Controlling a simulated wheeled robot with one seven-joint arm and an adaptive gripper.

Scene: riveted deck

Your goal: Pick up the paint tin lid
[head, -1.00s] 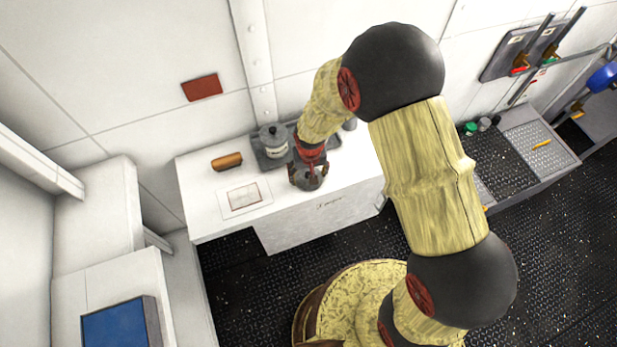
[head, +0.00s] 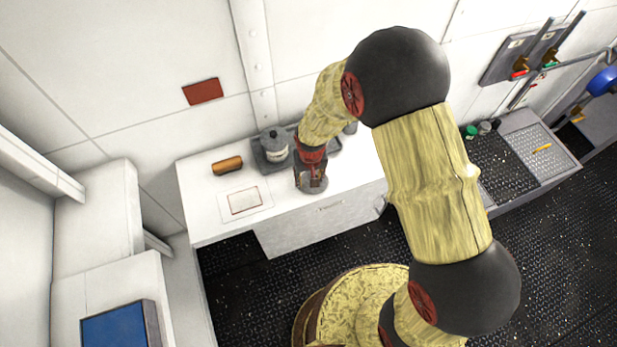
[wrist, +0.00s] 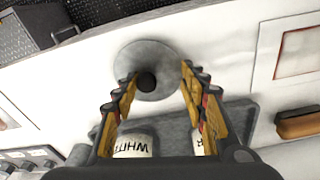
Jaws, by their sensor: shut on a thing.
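The paint tin lid (wrist: 150,58) is a grey disc with a dark round knob, seen from above in the wrist view. In the head view the lid (head: 311,188) shows under my gripper (head: 311,178), near the front edge of the white counter. My gripper (wrist: 160,72) is shut on the lid, with one finger on each side of the knob. I cannot tell whether the lid is clear of the counter. A tin labelled "WHIT…" (wrist: 135,147) and another labelled tin (wrist: 197,143) show partly behind my fingers.
The counter's front right is clear.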

